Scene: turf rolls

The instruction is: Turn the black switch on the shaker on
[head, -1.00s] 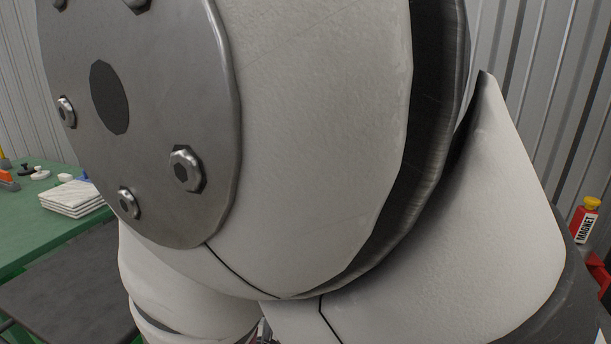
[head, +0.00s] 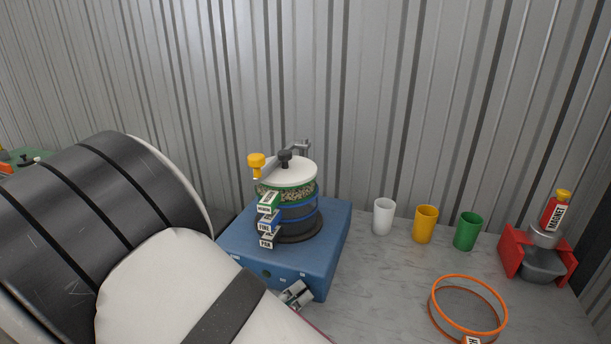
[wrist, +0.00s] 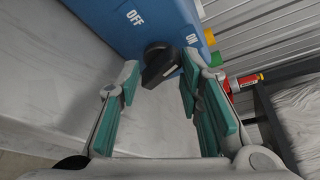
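The shaker has a blue base (head: 335,232) with a stack of sieves (head: 290,200) on top, in the middle of the head view. Its black switch (wrist: 160,64) shows in the wrist view, on the blue face between the white OFF and ON labels. I cannot tell for certain which label it points to. My gripper (wrist: 160,78) is open, one teal-padded finger on either side of the switch in that view. Whether either finger touches it is unclear. In the head view my gripper (head: 296,293) is at the base's front face, partly hidden by my arm.
White (head: 384,217), yellow (head: 425,225) and green (head: 467,231) cups stand right of the shaker. An orange-rimmed sieve ring (head: 468,305) lies in front of them. A red holder (head: 513,252) with a metal pan and a MAGNET bottle (head: 555,212) is at the far right. Corrugated wall stands behind.

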